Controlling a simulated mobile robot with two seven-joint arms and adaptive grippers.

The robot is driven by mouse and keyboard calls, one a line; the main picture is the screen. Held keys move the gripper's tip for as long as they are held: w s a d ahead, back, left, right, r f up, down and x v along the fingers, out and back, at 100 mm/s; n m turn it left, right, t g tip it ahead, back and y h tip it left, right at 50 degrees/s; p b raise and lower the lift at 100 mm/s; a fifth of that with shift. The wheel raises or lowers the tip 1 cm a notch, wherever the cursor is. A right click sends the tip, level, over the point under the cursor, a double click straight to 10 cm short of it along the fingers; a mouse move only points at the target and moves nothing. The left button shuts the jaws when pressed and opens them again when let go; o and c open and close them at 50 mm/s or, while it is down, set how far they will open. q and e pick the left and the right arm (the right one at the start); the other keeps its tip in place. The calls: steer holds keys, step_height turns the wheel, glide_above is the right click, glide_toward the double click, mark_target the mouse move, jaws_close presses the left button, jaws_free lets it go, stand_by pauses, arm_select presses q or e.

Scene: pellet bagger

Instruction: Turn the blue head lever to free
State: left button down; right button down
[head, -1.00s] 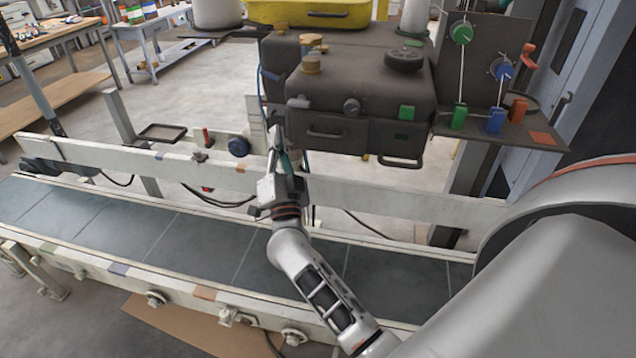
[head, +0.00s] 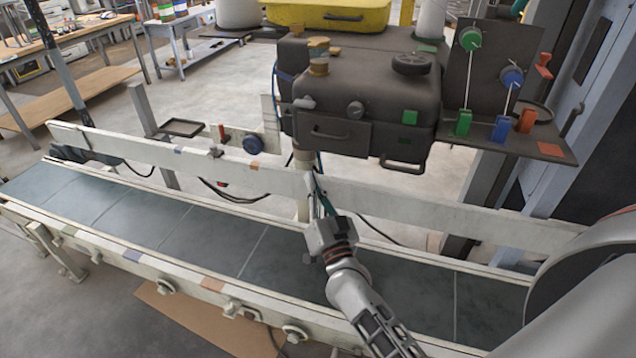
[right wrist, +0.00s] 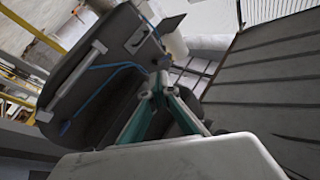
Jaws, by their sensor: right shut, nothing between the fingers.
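A blue round piece (head: 512,76) with a pale pointer sits on the dark upright panel at the right of the machine head (head: 375,85). A thin line runs from it down to a blue block (head: 500,128) on the shelf. I cannot tell which of these is the blue head lever. My right gripper (head: 318,185) is shut and empty, below the machine head's left part and in front of the white rail, apart from both blue pieces. Its teal fingers (right wrist: 158,98) show in the right wrist view, close together. My left gripper is out of view.
A conveyor belt (head: 200,235) and a white rail (head: 420,200) run across below the head. A green block (head: 463,123) and an orange block (head: 526,120) flank the blue block. Another blue knob (head: 252,143) is at the rail's left.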

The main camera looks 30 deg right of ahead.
stand_by(0.4)
